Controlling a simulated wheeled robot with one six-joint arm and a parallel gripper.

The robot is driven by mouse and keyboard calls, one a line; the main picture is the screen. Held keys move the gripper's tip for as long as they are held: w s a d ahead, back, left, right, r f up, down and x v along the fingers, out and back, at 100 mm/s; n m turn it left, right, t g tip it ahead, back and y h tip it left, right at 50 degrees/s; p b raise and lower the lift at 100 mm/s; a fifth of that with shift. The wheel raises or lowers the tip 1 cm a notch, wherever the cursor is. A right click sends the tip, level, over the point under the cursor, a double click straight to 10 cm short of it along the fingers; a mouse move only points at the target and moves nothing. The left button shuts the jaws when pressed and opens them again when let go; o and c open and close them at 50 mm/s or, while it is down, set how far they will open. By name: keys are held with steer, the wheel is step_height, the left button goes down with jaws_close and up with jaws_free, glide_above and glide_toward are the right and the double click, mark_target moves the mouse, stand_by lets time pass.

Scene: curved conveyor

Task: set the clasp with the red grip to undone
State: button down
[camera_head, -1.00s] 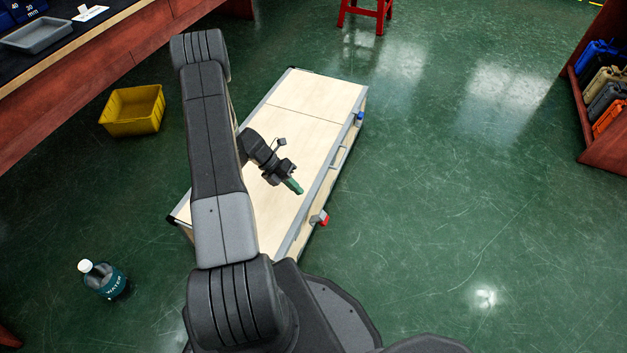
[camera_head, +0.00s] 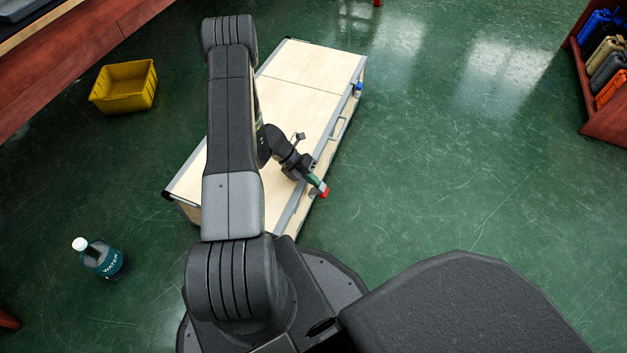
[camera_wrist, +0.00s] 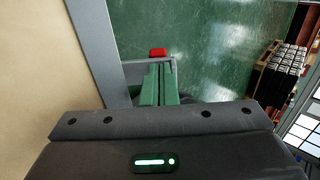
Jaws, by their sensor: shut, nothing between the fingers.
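The clasp with the red grip (camera_head: 324,192) is on the right side of the pale wooden case (camera_head: 298,97), near its lower end. In the wrist view its red grip (camera_wrist: 158,52) shows just beyond my fingertips, with a grey metal part of the clasp beside them. My gripper (camera_head: 317,183) is shut and empty, its green fingers right at the clasp. In the wrist view the green fingers (camera_wrist: 158,85) lie together inside or over the grey part; I cannot tell if they touch it. A blue-gripped clasp (camera_head: 358,87) sits farther up the same side. Whether the red clasp is done up is unclear.
A handle (camera_head: 343,128) sticks out between the two clasps. A yellow bin (camera_head: 124,88) and a water bottle (camera_head: 101,259) stand on the floor to the left. A red shelf with several canisters (camera_head: 608,65) is at the upper right. The green floor right of the case is clear.

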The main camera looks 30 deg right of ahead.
mark_target(326, 188)
steer(key=shift+s+d+t+y+p, duration=0.35)
steer(key=shift+t+y+p, duration=0.05)
steer(key=shift+t+y, duration=0.1)
steer(key=shift+s+d+f+t+y, duration=0.15)
steer(key=shift+s+d+t+y, duration=0.25)
steer(key=shift+s+t+y, duration=0.3)
steer(key=shift+s+d+f+t, duration=0.15)
steer(key=shift+d+f+t, duration=0.1)
steer(key=shift+t, duration=0.35)
steer(key=shift+s+d+f+y, duration=0.2)
steer(key=shift+s+f+y, duration=0.05)
steer(key=shift+f+y, duration=0.05)
steer(key=shift+s, duration=0.1)
steer(key=p+v, duration=0.6)
steer(key=v, duration=0.8)
